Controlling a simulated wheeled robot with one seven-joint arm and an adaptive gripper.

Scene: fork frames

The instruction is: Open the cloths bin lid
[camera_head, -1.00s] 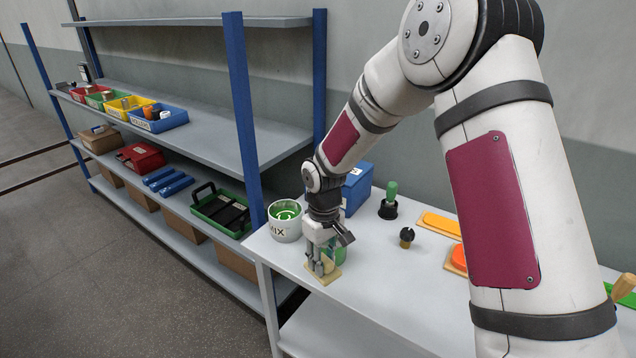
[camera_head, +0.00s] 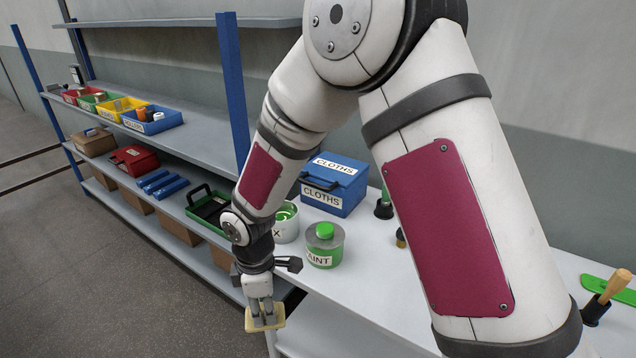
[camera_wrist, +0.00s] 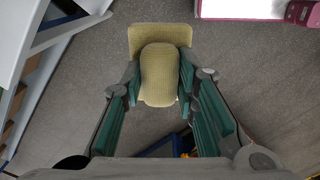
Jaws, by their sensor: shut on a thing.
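The cloths bin (camera_head: 336,184) is a blue box with white CLOTHS labels on its lid and front. It stands at the back left of the white table, and its lid (camera_head: 340,165) looks closed. My gripper (camera_head: 264,312) is off the table's left front edge, in front of and below the bin. It is shut on a yellowish, sponge-like block (camera_head: 265,321). In the wrist view the block (camera_wrist: 160,75) is between the fingers, with a wider flat part beyond them and the floor below.
A green-topped PAINT can (camera_head: 325,245) and a white bucket (camera_head: 287,224) stand in front of the bin. A scraper-like tool with a wooden handle (camera_head: 615,287) is at the right. Shelving with coloured trays (camera_head: 152,119) is at the left. My arm hides much of the table.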

